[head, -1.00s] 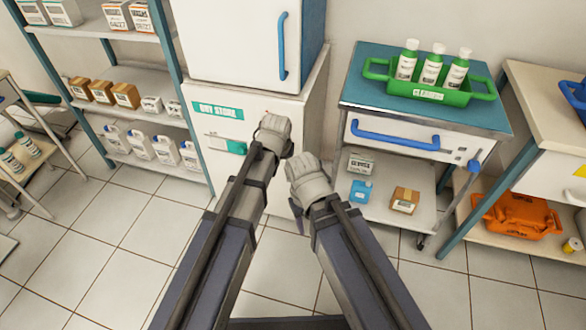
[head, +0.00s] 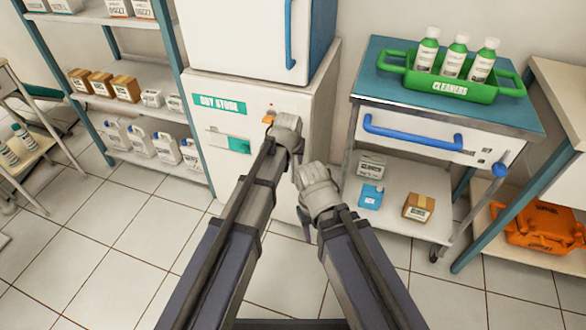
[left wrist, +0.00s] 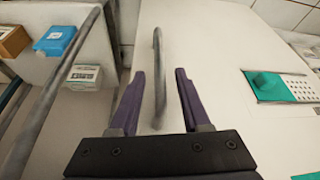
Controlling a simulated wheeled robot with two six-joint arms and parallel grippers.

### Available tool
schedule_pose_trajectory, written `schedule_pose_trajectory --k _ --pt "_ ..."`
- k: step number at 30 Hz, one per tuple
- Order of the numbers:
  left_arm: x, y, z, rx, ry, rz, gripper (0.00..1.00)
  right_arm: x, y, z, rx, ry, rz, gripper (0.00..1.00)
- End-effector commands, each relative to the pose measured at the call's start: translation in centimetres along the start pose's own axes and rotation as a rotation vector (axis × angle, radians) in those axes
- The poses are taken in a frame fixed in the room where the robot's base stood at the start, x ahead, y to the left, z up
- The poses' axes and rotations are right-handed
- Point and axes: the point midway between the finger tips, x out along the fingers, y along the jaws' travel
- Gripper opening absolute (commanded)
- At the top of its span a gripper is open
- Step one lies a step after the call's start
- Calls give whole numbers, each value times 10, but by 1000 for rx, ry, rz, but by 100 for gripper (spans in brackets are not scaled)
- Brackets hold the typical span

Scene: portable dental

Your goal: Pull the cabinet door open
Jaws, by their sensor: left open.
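The white cabinet (head: 262,92) with a teal "DRY STORE" sign (head: 220,104) stands below a second white unit. Its door looks closed. In the left wrist view, a grey bar handle (left wrist: 158,75) stands out from the white cabinet front (left wrist: 215,35). My left gripper (left wrist: 157,88) is open, with one purple finger on each side of the handle, not visibly closed on it. In the head view, my left wrist (head: 287,130) is in front of the cabinet and hides its own fingers and the handle. My right gripper (head: 305,222) is low beside it, its jaws mostly hidden.
A trolley with a blue handle (head: 412,135) and a green cleaners tray (head: 450,87) stands to the right. A shelf with boxes and bottles (head: 140,142) is at left. An orange case (head: 540,222) sits far right. Tiled floor (head: 120,225) is clear at front left.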

Motion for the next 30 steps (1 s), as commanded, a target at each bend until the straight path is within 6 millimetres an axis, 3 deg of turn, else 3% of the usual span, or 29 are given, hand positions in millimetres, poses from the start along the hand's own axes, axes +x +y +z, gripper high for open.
schedule_pose_trajectory --k 1,9,20,30 --pt "14 0 1 0 0 0 47 13 -2 -1 -1 1 -1 50" --pt "45 0 1 0 0 0 47 41 -5 -3 -4 2 -4 50" --pt "47 0 0 0 0 0 47 43 -5 -3 -4 2 -4 50" --pt "47 0 0 0 0 0 9 43 -5 -3 -4 2 -4 50"
